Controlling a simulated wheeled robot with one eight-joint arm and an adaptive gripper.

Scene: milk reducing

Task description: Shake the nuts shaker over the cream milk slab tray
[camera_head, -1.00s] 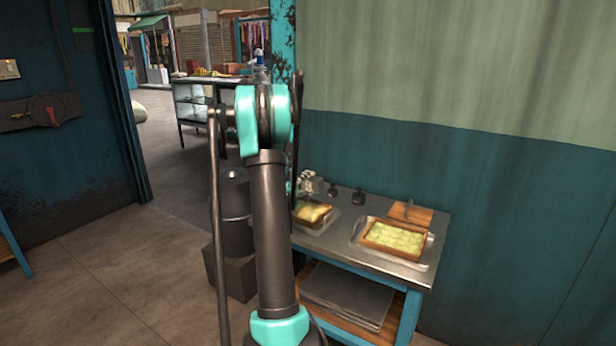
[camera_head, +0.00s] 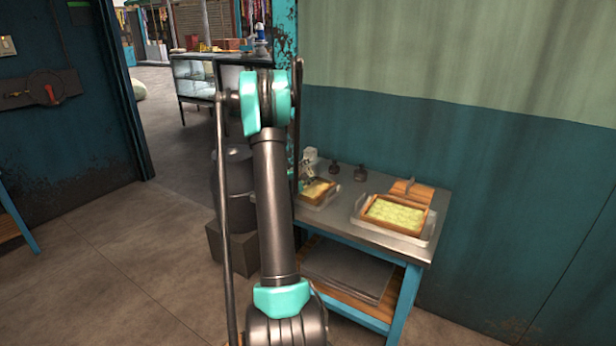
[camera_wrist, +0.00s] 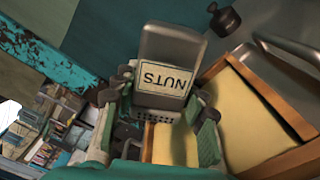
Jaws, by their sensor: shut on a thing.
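My gripper (camera_wrist: 158,112) is shut on the nuts shaker (camera_wrist: 170,50), with a finger on each side. The shaker is a grey metal can with a cream "NUTS" label that reads upside down in the wrist view. Its perforated end points down in that view, between the fingers. A wooden-framed tray with a smooth yellow slab (camera_wrist: 245,120) lies below and to the right. In the head view, my gripper (camera_head: 309,178) is above the left tray (camera_head: 318,193), near the table's left end, partly hidden by my arm.
A second tray (camera_head: 396,218) with a pale green-yellow slab sits to the right on the metal table (camera_head: 345,222). The blue-green wall is close behind. A dark drum (camera_head: 235,190) stands left of the table.

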